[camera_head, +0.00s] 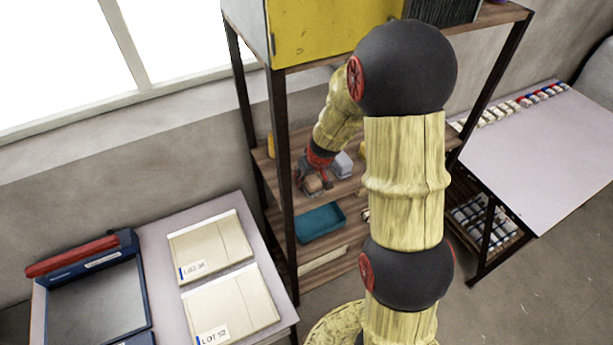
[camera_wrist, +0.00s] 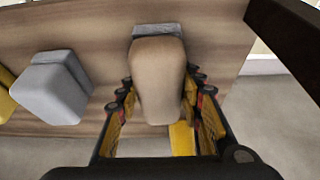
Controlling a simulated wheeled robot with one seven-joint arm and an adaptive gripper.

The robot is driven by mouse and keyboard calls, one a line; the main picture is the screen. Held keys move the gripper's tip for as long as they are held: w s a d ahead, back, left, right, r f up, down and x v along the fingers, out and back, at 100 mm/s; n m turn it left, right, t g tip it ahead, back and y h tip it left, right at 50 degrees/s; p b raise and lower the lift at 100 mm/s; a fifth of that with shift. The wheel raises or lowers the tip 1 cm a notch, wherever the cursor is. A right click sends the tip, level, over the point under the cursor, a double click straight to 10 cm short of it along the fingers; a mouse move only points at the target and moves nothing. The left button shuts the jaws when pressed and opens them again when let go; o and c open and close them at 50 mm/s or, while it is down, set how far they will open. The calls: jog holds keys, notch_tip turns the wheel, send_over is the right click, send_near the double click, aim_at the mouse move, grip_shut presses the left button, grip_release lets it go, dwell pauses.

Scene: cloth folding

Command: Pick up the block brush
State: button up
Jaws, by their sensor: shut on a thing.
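The block brush (camera_wrist: 158,75) has a tan, rounded wooden body with a grey part showing at its far end and side. It sits between the two fingers of my gripper (camera_wrist: 161,105), which is shut on it. In the head view the brush (camera_head: 313,184) shows as a small brown shape at my gripper (camera_head: 316,179), inside the shelf unit. The wrist view shows the wooden shelf board behind the brush. I cannot tell whether the brush still touches the board.
A grey block (camera_wrist: 52,88) lies left of the brush in the wrist view. A teal tray (camera_head: 320,222) sits lower in the shelf unit. Dark shelf posts (camera_head: 282,180) stand close to my arm. A table with two labelled panels (camera_head: 210,246) is at left.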

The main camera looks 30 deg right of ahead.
notch_tip(320, 180, up, 4)
jog(key=shift+d+f+p, duration=0.1)
jog(key=shift+f+p, duration=0.15)
jog(key=shift+p, duration=0.15)
jog(key=s+r, duration=0.2)
jog(key=r, duration=0.1)
jog(key=s+r, duration=0.3)
jog(key=s+r+b, duration=0.1)
jog(key=s+r, duration=0.2)
jog(key=s, duration=0.6)
jog(key=shift+d+r, duration=0.15)
jog(key=shift+r, duration=0.15)
jog(key=shift+w, duration=0.1)
jog(key=o, duration=0.7)
jog(key=c, duration=0.5)
